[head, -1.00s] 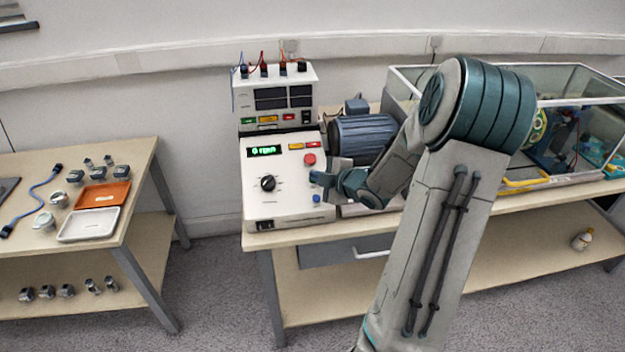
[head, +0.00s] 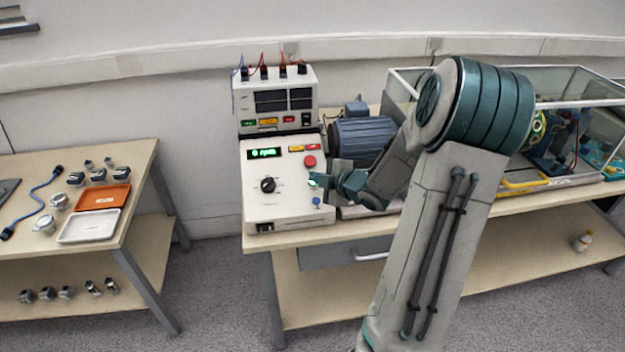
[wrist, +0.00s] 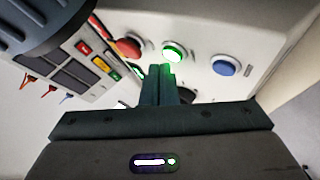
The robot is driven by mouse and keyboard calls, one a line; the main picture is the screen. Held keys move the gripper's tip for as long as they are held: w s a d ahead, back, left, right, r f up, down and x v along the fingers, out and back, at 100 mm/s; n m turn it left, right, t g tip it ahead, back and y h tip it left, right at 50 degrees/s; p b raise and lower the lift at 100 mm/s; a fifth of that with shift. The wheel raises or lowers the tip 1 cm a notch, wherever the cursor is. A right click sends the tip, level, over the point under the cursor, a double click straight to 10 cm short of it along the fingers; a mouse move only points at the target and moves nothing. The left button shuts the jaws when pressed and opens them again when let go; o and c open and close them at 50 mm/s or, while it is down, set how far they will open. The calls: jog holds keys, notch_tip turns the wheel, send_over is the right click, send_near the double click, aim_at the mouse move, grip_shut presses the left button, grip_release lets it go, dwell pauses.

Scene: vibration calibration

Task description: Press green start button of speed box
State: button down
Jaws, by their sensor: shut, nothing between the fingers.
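The speed box (head: 285,205) is a white box with a sloped face and a green display (head: 264,153) reading 0 rpm. Its green start button (head: 313,182) is lit; in the wrist view the button (wrist: 175,52) glows with a white ring. My gripper (head: 326,181) is shut and empty, right beside the green button. In the wrist view its fingertips (wrist: 160,69) are just below the button, with a green glint on them. I cannot tell whether they touch it.
A red button (head: 310,161) sits above the green one and a blue button (head: 316,201) below. A black knob (head: 268,184) is to the left. A power supply (head: 275,98), a motor (head: 362,140) and a glass enclosure (head: 590,85) stand around the box.

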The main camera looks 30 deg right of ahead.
jog(key=shift+s+r, duration=0.1)
jog(key=shift+r, duration=0.1)
jog(key=r+p, duration=0.1)
jog(key=s+r+p, duration=0.1)
jog(key=r, duration=0.1)
jog(key=s+r+p, duration=0.1)
jog(key=shift+a+r+p, duration=0.25)
jog(key=shift+a+p, duration=0.05)
jog(key=shift+p, duration=0.05)
dwell(0.9)
